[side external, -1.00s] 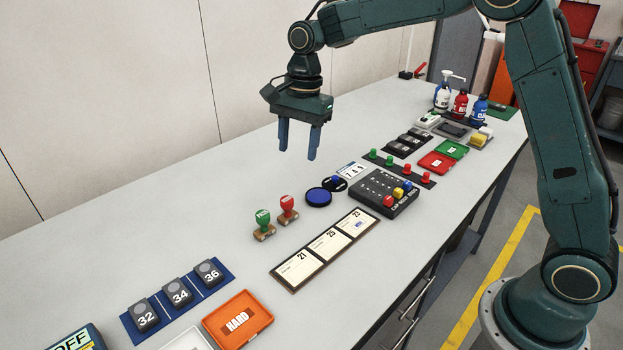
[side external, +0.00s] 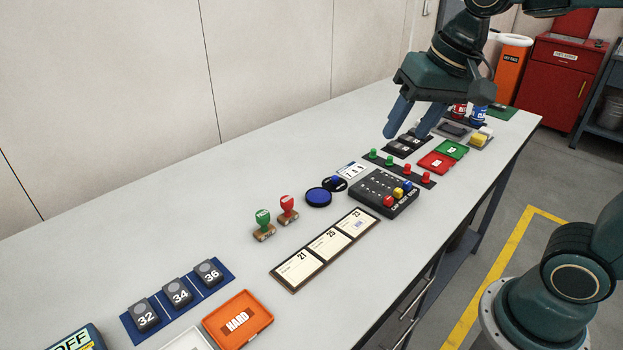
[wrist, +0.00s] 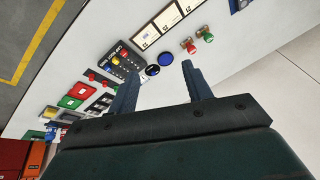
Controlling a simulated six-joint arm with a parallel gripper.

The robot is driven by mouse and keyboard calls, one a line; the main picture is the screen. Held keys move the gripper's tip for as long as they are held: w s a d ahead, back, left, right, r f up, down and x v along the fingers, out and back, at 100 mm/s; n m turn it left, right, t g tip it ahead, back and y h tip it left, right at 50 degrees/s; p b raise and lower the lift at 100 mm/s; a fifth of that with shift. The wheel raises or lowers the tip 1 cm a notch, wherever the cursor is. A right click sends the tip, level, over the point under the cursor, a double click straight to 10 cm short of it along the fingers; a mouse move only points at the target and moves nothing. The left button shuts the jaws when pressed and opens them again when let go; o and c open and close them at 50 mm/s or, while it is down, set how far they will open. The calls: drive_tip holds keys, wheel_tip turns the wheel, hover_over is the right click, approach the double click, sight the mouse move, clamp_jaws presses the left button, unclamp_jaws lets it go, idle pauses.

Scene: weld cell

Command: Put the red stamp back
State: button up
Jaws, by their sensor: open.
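The red stamp (side external: 288,209) stands upright on the bench, red handle over a wooden base, next to the green stamp (side external: 263,225). Both also show in the wrist view, the red stamp (wrist: 190,45) and the green stamp (wrist: 205,34) near the top. My gripper (side external: 405,137) is open and empty, high over the far part of the bench, well away from the stamps. In the wrist view its blue fingers (wrist: 160,85) are wide apart with nothing between them. A round blue ink pad (side external: 319,197) lies to the right of the red stamp.
Number blocks (side external: 178,293) and an orange HARD tray (side external: 237,320) are nearer the camera. Red and green trays (side external: 437,163) lie farther back. The bench's wall side is mostly clear.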

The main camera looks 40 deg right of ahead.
drive_tip(key=s+d+f+n+t, duration=0.1)
drive_tip(key=s+d+f+n, duration=0.1)
drive_tip(key=s, duration=0.8)
drive_tip(key=shift+s+f+n+t+h, duration=0.25)
drive_tip(key=shift+f+n, duration=0.25)
drive_tip(key=shift+n, duration=0.9)
